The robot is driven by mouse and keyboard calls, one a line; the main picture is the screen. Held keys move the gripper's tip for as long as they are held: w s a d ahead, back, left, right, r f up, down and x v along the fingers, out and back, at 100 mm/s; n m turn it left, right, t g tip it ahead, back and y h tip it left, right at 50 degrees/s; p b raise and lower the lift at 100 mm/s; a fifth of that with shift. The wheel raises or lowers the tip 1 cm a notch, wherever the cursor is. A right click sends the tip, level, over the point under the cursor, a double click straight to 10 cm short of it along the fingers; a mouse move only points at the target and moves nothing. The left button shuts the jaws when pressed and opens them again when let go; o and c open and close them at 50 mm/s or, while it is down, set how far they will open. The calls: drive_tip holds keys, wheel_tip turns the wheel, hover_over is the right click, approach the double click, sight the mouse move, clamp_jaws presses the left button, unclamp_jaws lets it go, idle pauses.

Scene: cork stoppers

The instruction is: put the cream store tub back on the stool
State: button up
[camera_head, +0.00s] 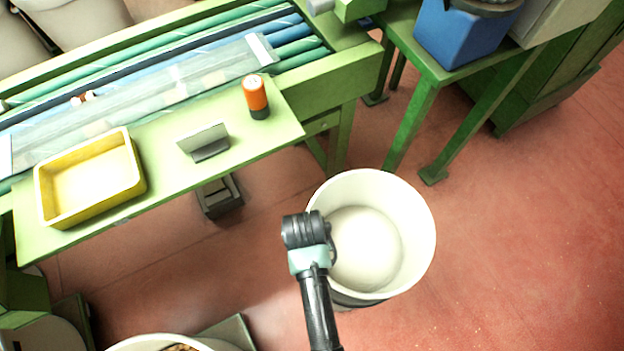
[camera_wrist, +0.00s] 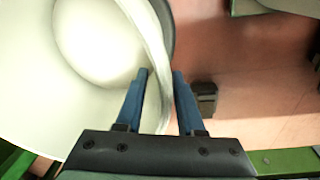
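The big round cream tub (camera_head: 418,225) stands right of centre in the head view, its mouth up; its inside looks empty. Its wall also shows in the wrist view (camera_wrist: 25,100). My gripper (camera_wrist: 161,75) points down at the tub's rim, with one blue finger inside the wall and the other outside. The fingers are apart, with the rim between them; I see no clear grip. In the head view my wrist covers the tub's left rim and hides the fingers. A dark edge shows under the tub; I cannot tell whether it is the stool.
A green bench with a yellow tray (camera_head: 138,185), a small card stand (camera_head: 205,142) and an orange-and-black cylinder (camera_head: 256,97) is at upper left. Another pale tub (camera_head: 135,343) with brown contents is at the bottom edge. Red floor (camera_head: 530,240) is clear at right.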

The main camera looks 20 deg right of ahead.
drive_tip(key=shift+r, duration=0.15)
wheel_tip(320, 180, up, 12)
drive_tip(key=p, duration=0.2)
drive_tip(key=w+r+t+h, duration=0.1)
drive_tip(key=w+r+t, duration=0.7)
drive_tip(key=w+r, duration=0.8)
drive_tip(key=w+a+r+n+t, duration=0.1)
drive_tip(key=w+r+t, duration=0.15)
drive_tip(key=r, duration=0.55)
drive_tip(key=w+a+r+t, duration=0.1)
drive_tip(key=w+r+t, duration=0.15)
drive_tip(key=r, duration=0.45)
drive_tip(key=s+a+r+t, duration=0.1)
drive_tip(key=a+r+t, duration=0.15)
drive_tip(key=r, duration=0.65)
drive_tip(key=a+r+t, duration=0.1)
drive_tip(key=r+t, duration=0.3)
drive_tip(key=r, duration=0.4)
drive_tip(key=s+a+r+t+y, duration=0.1)
drive_tip(key=s+r+t, duration=0.2)
drive_tip(key=r, duration=0.6)
drive_tip(key=s+a+r+n+t, duration=0.1)
drive_tip(key=s+r+t, duration=0.3)
drive_tip(key=s+r, duration=0.4)
drive_tip(key=shift+s+a+r+y, duration=0.2)
drive_tip(key=shift+r+y, duration=0.2)
drive_tip(key=shift+r, duration=0.35)
